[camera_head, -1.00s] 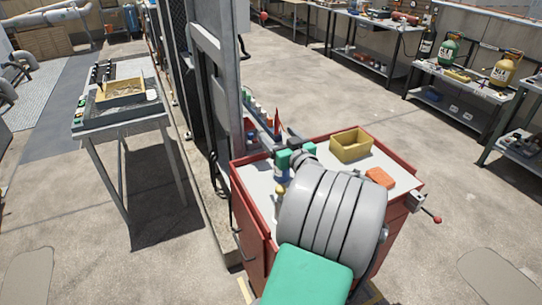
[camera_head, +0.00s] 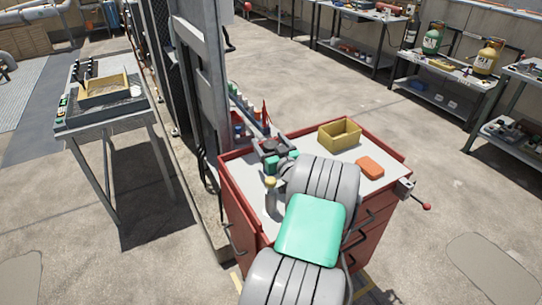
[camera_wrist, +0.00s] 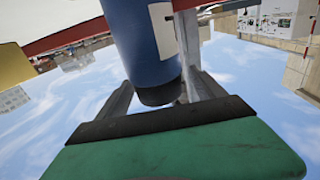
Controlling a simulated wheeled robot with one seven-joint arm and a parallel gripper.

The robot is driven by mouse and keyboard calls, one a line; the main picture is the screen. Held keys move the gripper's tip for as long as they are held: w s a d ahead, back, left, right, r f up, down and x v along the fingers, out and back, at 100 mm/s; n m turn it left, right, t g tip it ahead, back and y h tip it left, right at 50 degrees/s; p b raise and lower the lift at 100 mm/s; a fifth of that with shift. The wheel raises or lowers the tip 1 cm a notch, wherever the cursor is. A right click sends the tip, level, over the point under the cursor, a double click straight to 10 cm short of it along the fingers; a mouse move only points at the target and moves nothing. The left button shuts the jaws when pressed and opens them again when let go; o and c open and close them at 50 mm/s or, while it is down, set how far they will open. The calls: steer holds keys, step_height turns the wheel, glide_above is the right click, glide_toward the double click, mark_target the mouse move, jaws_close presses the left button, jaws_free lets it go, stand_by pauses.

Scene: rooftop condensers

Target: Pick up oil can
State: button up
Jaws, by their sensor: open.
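A blue cylindrical container (camera_wrist: 145,40) with a white label and a dark end fills the upper middle of the wrist view; it looks like the oil can, though no readable label confirms it. My gripper (camera_wrist: 160,88) is open, with one finger on either side of the container's dark end; I cannot tell whether they touch it. In the head view my gripper (camera_head: 270,148) is over the left part of the red cart's white top (camera_head: 305,150), and my arm and gripper hide the container there.
A yellow bin (camera_head: 340,134) and an orange block (camera_head: 370,167) are on the cart top. A grey item with a yellow tip (camera_head: 271,198) stands near its left edge. A grey post (camera_head: 205,75) rises close behind the cart.

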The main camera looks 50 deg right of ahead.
steer(key=shift+w+d, duration=0.25)
steer(key=shift+w, duration=0.4)
steer(key=shift+c, duration=0.3)
jaws_close()
